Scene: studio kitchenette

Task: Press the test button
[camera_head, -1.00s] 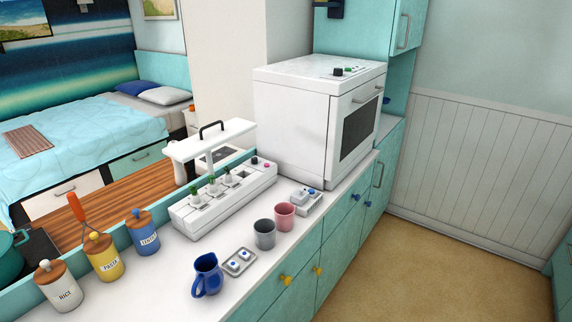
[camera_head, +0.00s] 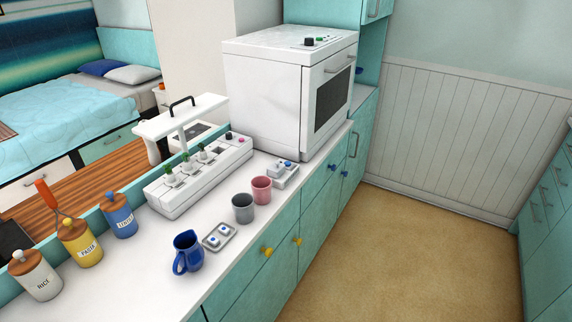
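No label reading "test" is legible, so I cannot tell which control is the test button. A long white planter unit (camera_head: 200,178) with small green plants stands on the counter. At its far end are a black knob (camera_head: 229,135) and a small pink button (camera_head: 242,139). A small grey plate (camera_head: 219,237) carries two white blocks with blue dots on top. A small white device (camera_head: 285,174) with blue parts sits near the oven. The white oven (camera_head: 270,85) has a black knob (camera_head: 309,41) and a green control (camera_head: 320,38) on top. My gripper is not in view.
A blue jug (camera_head: 187,253), a grey cup (camera_head: 243,208) and a pink cup (camera_head: 261,190) stand along the counter's front. Rice (camera_head: 36,275), pasta (camera_head: 80,242) and blue (camera_head: 119,215) canisters stand at left. The tan floor (camera_head: 400,260) is clear.

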